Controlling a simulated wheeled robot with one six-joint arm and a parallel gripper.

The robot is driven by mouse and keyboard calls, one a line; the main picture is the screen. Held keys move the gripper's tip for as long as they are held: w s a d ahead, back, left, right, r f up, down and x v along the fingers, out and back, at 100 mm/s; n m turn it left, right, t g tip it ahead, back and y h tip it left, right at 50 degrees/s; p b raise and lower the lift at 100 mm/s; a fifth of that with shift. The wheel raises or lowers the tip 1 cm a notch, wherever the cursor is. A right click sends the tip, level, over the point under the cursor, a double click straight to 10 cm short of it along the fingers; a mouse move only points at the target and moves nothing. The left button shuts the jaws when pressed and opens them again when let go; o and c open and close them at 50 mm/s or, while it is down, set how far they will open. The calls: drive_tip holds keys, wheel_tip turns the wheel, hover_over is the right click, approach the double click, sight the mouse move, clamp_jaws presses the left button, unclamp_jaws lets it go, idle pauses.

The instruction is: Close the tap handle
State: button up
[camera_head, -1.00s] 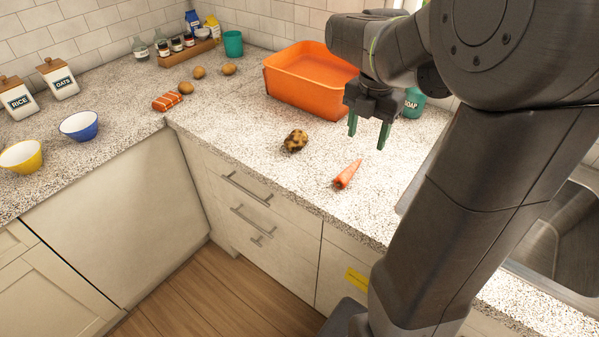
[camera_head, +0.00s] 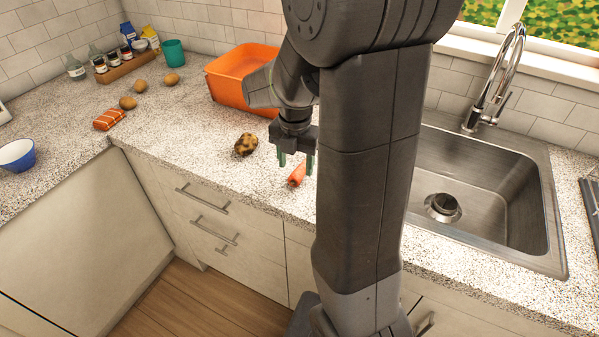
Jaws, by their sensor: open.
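The chrome tap (camera_head: 515,50) stands behind the sink at the right, with a tall arched neck. Its handle (camera_head: 499,103) looks like a short lever low on the body, too small to tell its exact position. I see no clear water stream. My gripper (camera_head: 296,162) points down over the counter, left of my arm column and well left of the tap. Its two green fingers are apart with nothing between them, just above or behind the carrot; I cannot tell if they touch it.
The steel sink (camera_head: 545,200) with its drain (camera_head: 442,207) lies right of my arm. A carrot (camera_head: 297,176), a potato (camera_head: 245,145) and an orange tub (camera_head: 225,80) are near my gripper. A dark rack (camera_head: 592,200) is at the right edge. My arm hides part of the counter.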

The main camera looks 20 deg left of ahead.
sight(296, 173)
wheel_tip(296, 173, down, 4)
drive_tip(key=shift+r, duration=0.15)
drive_tip(key=c, duration=1.1)
drive_tip(key=shift+r, duration=0.1)
drive_tip(key=shift+c, duration=0.2)
